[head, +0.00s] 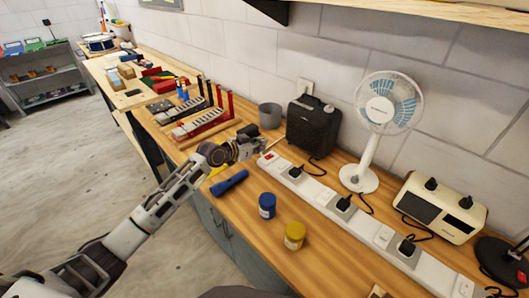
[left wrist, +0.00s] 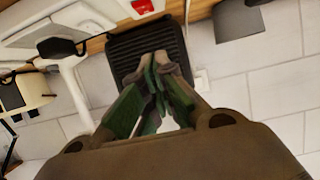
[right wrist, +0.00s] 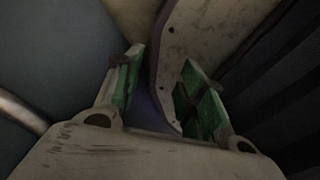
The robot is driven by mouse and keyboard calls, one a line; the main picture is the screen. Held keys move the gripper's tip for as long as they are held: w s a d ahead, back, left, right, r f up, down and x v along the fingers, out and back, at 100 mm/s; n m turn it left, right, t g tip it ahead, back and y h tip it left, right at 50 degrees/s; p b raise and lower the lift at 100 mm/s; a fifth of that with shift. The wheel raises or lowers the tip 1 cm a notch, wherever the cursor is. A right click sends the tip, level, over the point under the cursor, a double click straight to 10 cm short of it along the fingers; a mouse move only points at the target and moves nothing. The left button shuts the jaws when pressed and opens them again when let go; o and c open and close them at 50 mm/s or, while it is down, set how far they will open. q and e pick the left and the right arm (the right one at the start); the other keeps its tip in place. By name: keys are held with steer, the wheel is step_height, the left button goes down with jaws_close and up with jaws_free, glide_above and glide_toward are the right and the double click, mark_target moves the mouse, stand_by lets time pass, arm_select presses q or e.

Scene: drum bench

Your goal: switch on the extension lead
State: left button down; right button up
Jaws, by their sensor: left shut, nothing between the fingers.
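The extension lead (head: 318,190) is a long white strip lying along the bench, with several sockets and black plugs in some of them. Its red switch (head: 270,156) is at the far left end; the switch also shows at the top edge of the left wrist view (left wrist: 143,5). My left gripper (head: 263,146) is shut and empty, its fingertips close to the switch end of the lead. Whether they touch it I cannot tell. In the left wrist view its closed fingertips (left wrist: 160,66) appear in front of the black speaker-like box. My right gripper (right wrist: 163,75) is open, outside the head view.
A black box (head: 313,125), a grey cup (head: 270,115), a white fan (head: 388,105) and a cream appliance (head: 440,207) stand behind the lead. A blue torch (head: 230,183), a blue jar (head: 267,205) and a yellow jar (head: 294,235) are in front. Xylophone-like racks (head: 200,122) are farther left.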

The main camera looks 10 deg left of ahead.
mark_target(264, 160)
arm_select(q)
steer(key=shift+x, duration=1.45)
steer(key=shift+s+a+f+p, duration=0.1)
steer(key=shift+f+p, duration=0.1)
steer(key=shift+f, duration=0.8)
steer(key=shift+s+a+f+p, duration=0.1)
steer(key=shift+f+p, duration=0.1)
steer(key=shift+f, duration=0.85)
steer(key=shift+f, duration=0.1)
steer(key=shift+s+f+b, duration=0.15)
steer(key=shift+f+b, duration=0.25)
steer(key=shift+b, duration=0.15)
steer(key=shift+r, duration=0.25)
steer(key=shift+r+p, duration=0.65)
steer(key=shift+r, duration=0.05)
